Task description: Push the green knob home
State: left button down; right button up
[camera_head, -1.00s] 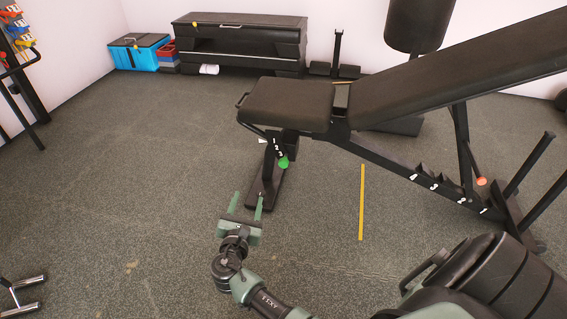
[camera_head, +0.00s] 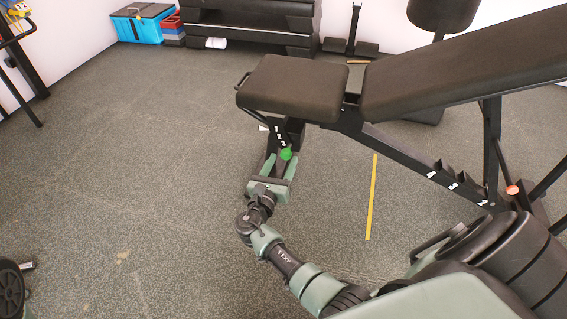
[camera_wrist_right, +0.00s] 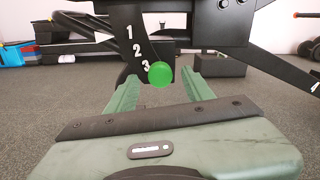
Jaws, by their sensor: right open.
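The green knob (camera_head: 286,154) sits on the numbered post under the seat of the black weight bench (camera_head: 293,88), just below the number 3. In the right wrist view the round green knob (camera_wrist_right: 160,74) shows between my fingertips, in line with the gap. My right gripper (camera_head: 281,164) is open, its two fingers pointing at the knob; the fingers also show in the right wrist view (camera_wrist_right: 158,88). Whether the fingers reach around the knob or stop just short of it, I cannot tell. My left gripper is not in view.
An orange knob (camera_head: 513,190) is on the bench's rear frame at the right. A yellow strip (camera_head: 372,196) lies on the floor right of my arm. A blue box (camera_head: 142,24) stands at the back wall.

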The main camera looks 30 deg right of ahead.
jog(key=shift+w+d, duration=0.45)
jog(key=shift+d, duration=0.1)
grip_shut()
dwell(1.1)
